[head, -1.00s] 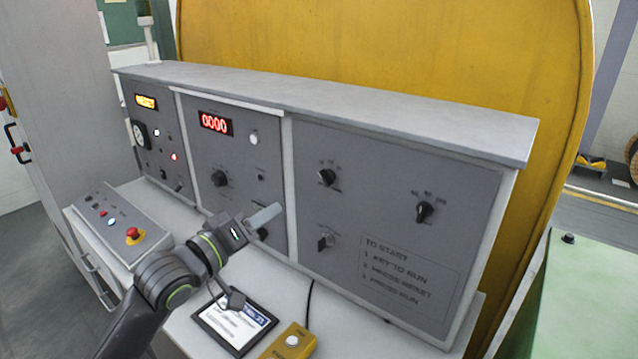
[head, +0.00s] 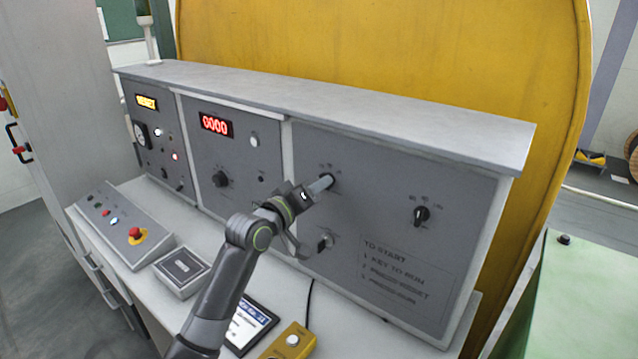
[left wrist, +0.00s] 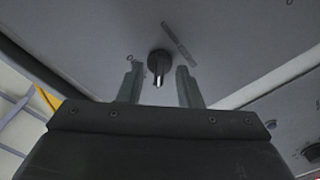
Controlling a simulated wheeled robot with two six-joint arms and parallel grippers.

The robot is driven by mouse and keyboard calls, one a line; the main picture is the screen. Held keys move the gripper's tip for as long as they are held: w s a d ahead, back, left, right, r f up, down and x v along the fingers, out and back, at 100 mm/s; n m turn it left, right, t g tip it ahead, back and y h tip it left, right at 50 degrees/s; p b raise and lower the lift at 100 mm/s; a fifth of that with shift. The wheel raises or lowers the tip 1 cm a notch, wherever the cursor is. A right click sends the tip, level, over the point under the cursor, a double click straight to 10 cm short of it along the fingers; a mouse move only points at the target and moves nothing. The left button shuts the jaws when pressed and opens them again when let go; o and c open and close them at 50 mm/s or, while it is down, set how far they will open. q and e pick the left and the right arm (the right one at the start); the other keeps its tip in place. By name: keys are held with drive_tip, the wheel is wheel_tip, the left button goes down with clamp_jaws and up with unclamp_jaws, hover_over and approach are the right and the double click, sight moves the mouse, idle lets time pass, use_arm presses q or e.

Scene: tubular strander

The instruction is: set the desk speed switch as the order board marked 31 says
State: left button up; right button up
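My left gripper (head: 320,185) is at the upper left black rotary knob of the right-hand desk panel (head: 380,185). In the left wrist view its two fingers (left wrist: 158,70) are open, one on each side of that knob (left wrist: 158,64), with gaps between. The knob's pale pointer line faces down in that view. Its printed labels are too small to read. A second black rotary knob (head: 421,215) sits to the right on the same panel. A dark-framed board (head: 250,322) lies on the desk, partly behind my left arm; its text and number are unreadable. My right gripper is out of view.
A key switch (head: 325,242) sits below the gripper. A yellow button box (head: 291,343), a grey box (head: 182,270) and a sloped button box with a red emergency stop (head: 135,232) stand on the desk. A grey ledge (head: 330,100) overhangs the panels.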

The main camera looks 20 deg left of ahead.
use_arm(q)
drive_tip(key=shift+w+d, duration=0.15)
drive_tip(key=shift+w, duration=0.35)
clamp_jaws()
drive_tip(key=shift+m, duration=0.4)
drive_tip(key=shift+m+b, duration=2.45)
drive_tip(key=shift+m, duration=1.55)
